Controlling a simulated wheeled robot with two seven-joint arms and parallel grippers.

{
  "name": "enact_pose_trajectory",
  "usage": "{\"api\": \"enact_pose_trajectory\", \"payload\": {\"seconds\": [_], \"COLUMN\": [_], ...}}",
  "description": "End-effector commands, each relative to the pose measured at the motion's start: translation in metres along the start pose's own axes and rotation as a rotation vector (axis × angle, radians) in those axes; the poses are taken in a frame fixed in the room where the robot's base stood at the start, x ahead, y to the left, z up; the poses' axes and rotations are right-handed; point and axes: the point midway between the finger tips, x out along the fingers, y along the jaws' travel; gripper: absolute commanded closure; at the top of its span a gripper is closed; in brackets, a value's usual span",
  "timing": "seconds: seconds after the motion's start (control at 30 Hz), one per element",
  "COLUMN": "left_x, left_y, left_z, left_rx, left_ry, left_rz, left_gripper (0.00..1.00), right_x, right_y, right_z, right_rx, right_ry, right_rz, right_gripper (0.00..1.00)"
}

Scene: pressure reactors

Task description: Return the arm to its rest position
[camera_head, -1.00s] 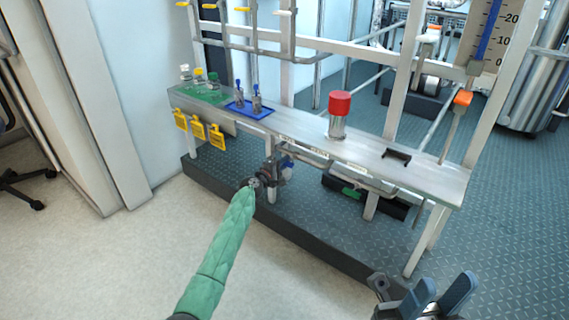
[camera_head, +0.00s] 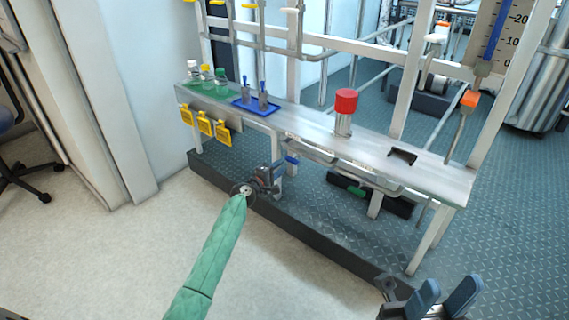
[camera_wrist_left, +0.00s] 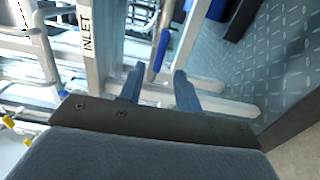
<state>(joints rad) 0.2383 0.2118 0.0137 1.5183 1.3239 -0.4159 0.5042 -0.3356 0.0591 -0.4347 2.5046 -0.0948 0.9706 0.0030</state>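My left arm in its green sleeve (camera_head: 212,255) reaches in from the bottom of the head view. My left gripper (camera_head: 286,169) is low in front of the bench, below the tabletop's front edge. In the left wrist view its two blue fingers (camera_wrist_left: 158,70) stand apart with nothing held between them. A blue handle (camera_wrist_left: 161,48) shows just beyond the fingertips. My right gripper (camera_head: 445,299) is at the bottom right of the head view, its blue fingers apart and empty.
The metal bench (camera_head: 300,135) carries green-liquid bottles (camera_head: 207,80), a blue tray (camera_head: 256,110) and a red-capped vessel (camera_head: 344,112). Yellow tags (camera_head: 205,125) hang at its left front. A dark base edge (camera_head: 310,232) runs below. The pale floor (camera_head: 110,260) at left is clear.

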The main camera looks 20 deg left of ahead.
Motion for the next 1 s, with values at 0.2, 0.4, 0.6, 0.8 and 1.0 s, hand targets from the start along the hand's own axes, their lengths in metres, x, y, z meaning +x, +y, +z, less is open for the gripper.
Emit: {"api": "enact_pose_trajectory", "payload": {"seconds": [0.2, 0.4, 0.6, 0.8, 1.0], "left_x": [-0.011, -0.011, -0.011, -0.011, -0.017], "left_y": [0.001, 0.000, 0.000, 0.004, 0.030], "left_z": [0.000, 0.000, 0.000, -0.007, -0.041], "left_rx": [0.000, 0.000, 0.000, 0.055, 0.262], "left_ry": [0.000, 0.000, 0.000, 0.037, 0.238], "left_rz": [0.000, 0.000, 0.000, 0.020, 0.090], "left_gripper": [0.66, 0.66, 0.66, 0.66, 0.66], "right_x": [0.001, 0.002, 0.002, 0.002, 0.002], "right_y": [0.001, 0.001, 0.001, 0.002, 0.001], "right_z": [0.000, 0.000, 0.001, 0.001, 0.001], "right_rx": [-0.004, -0.004, -0.004, -0.005, -0.004], "right_ry": [0.003, 0.005, 0.005, 0.005, 0.005], "right_rz": [-0.003, -0.004, -0.005, -0.005, -0.005], "right_gripper": [0.64, 0.64, 0.64, 0.64, 0.64]}}
